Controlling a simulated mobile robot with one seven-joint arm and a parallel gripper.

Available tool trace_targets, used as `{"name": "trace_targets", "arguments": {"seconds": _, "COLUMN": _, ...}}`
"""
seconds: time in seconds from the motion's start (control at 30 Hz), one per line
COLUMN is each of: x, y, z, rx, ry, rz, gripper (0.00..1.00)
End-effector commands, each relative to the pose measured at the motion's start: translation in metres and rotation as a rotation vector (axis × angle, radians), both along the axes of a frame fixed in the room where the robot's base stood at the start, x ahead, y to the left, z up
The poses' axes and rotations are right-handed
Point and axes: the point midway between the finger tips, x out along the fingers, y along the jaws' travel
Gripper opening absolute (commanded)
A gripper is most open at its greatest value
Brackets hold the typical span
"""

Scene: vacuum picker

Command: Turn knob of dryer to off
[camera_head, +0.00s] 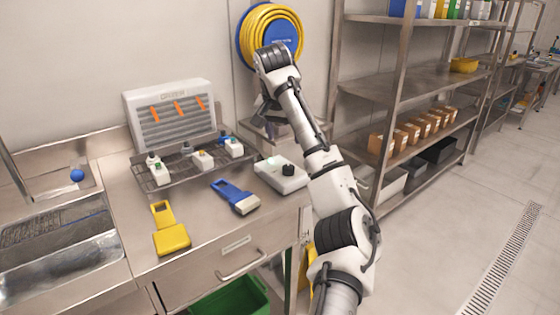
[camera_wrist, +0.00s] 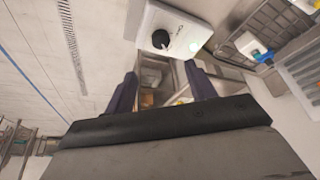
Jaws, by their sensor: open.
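The white control box (camera_head: 272,180) with a black knob (camera_head: 288,169) sits on the steel counter, right of the blue brush. The white slatted dryer (camera_head: 170,88) with orange strips stands against the wall. My gripper (camera_wrist: 162,85) is open and empty. Its two dark fingers are apart from the knob, which lies beyond them in the wrist view. In the head view my arm largely hides the gripper. The knob's setting is too small to read.
A wire rack (camera_head: 200,176) holds several small white devices in front of the dryer. A blue brush (camera_head: 236,197) and a yellow scoop (camera_head: 171,238) lie on the counter. A sink (camera_head: 60,262) is at left, and steel shelves (camera_head: 400,85) stand at right.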

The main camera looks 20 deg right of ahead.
Motion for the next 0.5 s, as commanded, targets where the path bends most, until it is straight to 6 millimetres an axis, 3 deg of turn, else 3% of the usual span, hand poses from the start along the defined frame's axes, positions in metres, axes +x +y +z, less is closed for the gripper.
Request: {"name": "trace_targets", "arguments": {"seconds": 0.5, "x": 0.032, "y": -0.021, "z": -0.092, "rx": 0.000, "ry": 0.000, "rz": 0.004, "gripper": 0.55}}
